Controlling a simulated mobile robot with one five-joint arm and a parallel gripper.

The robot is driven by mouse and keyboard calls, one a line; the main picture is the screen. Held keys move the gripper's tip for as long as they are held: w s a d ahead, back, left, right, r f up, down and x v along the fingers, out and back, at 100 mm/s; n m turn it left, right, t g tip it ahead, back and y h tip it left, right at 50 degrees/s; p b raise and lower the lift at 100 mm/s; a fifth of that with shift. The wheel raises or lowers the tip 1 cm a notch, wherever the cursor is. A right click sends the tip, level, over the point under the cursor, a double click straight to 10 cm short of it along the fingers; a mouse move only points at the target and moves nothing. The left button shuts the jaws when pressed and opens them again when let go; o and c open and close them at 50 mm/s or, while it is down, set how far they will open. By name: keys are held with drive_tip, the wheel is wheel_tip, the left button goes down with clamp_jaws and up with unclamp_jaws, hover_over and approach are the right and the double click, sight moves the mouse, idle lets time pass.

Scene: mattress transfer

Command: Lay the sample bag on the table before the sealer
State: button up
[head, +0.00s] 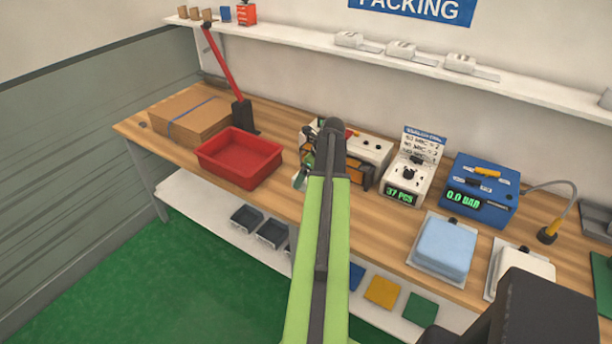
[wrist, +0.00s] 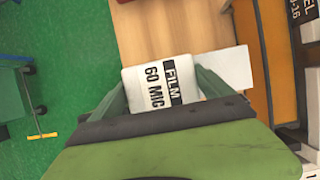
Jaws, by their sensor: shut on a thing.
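The sample bag (wrist: 158,82) is a white packet printed "FILM 60 MIC", held between my gripper's (wrist: 160,90) two green fingers in the wrist view. In the head view my arm reaches to the sealer and hides most of my gripper (head: 303,172); only a small piece of it shows left of the arm. The sealer (head: 370,148) is a white machine with an orange front, partly behind my arm. Its orange side (wrist: 281,60) stands to the right in the wrist view. The wooden table (wrist: 165,30) shows beyond the bag, with a white patch (wrist: 235,66) beside it.
A red tray (head: 240,178) and cardboard (head: 188,120) lie left on the table. A white counter (head: 408,178), a blue gauge box (head: 482,188) and a blue pad (head: 443,247) stand right. Bare wood lies between tray and sealer. Green floor (wrist: 65,40) shows past the table edge.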

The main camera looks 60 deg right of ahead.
drive_tip(key=shift+s+r, duration=0.1)
drive_tip(key=shift+r, duration=0.05)
wheel_tip(320, 180, down, 9)
drive_tip(key=b, duration=0.9)
drive_tip(key=shift+f+b, duration=0.7)
drive_tip(key=shift+f, duration=0.1)
drive_tip(key=o, duration=1.2)
drive_tip(key=shift+r, duration=0.1)
drive_tip(key=p+v, duration=1.6)
drive_tip(key=v, duration=0.1)
drive_tip(key=shift+s, duration=0.15)
